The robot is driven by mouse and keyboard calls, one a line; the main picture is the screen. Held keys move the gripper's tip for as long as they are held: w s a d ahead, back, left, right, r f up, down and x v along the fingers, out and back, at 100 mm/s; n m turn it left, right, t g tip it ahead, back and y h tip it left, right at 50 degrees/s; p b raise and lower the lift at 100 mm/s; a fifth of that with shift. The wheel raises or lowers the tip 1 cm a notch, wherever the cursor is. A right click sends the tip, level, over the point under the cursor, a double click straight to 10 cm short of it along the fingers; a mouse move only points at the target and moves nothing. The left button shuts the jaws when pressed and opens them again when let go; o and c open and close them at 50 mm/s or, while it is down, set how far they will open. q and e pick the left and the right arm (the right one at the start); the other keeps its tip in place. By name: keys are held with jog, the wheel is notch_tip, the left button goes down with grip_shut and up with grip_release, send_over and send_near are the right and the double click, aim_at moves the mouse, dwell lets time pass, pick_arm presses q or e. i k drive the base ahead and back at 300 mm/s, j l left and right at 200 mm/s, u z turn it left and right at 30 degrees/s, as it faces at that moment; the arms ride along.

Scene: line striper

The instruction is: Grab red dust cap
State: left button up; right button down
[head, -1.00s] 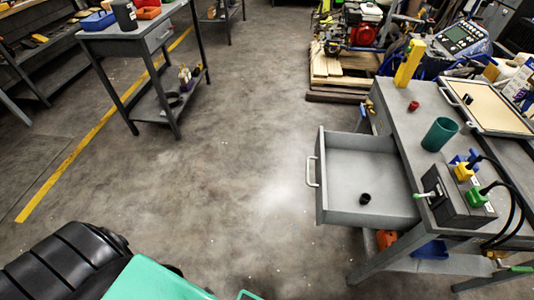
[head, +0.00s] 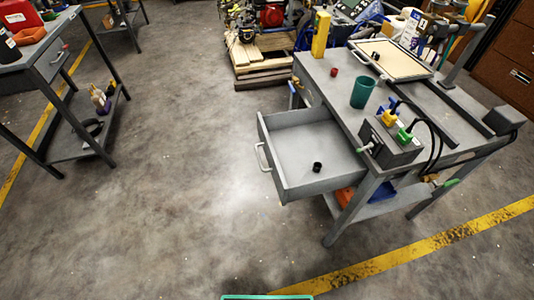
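The red dust cap (head: 334,72) is a small red cylinder. It sits on the grey workbench top (head: 345,91), between a yellow upright block (head: 321,34) and a teal cup (head: 363,91). A small black cap-like piece (head: 317,167) lies in the open drawer (head: 300,145) below. Neither of my grippers shows in the head view.
A control box with yellow and green plugs (head: 390,140) and black cables stands on the bench. A framed tan board (head: 390,60) lies behind. The drawer juts out to the left. Another grey table (head: 45,60) stands at the left. The floor between (head: 185,130) is clear.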

aim_at(334, 73)
jog(key=k, duration=1.05)
jog(key=k+z, duration=0.15)
jog(key=z, duration=2.8)
jog(key=k+j+z, duration=0.1)
jog(key=j, duration=0.4)
jog(key=k+j+z, duration=0.1)
jog(key=j, duration=0.35)
jog(key=k+j+z, duration=0.1)
jog(key=j, duration=0.4)
jog(key=k+j+z, duration=0.1)
jog(key=k+j, duration=0.15)
jog(key=j, duration=0.2)
jog(key=k+j+z, duration=0.1)
jog(key=j, duration=0.35)
jog(key=k+j+z, duration=0.1)
jog(key=k+j, duration=0.2)
jog(key=k+j+z, duration=0.1)
jog(key=j, duration=0.4)
jog(key=k+j+z, duration=0.1)
jog(key=k+j, duration=0.25)
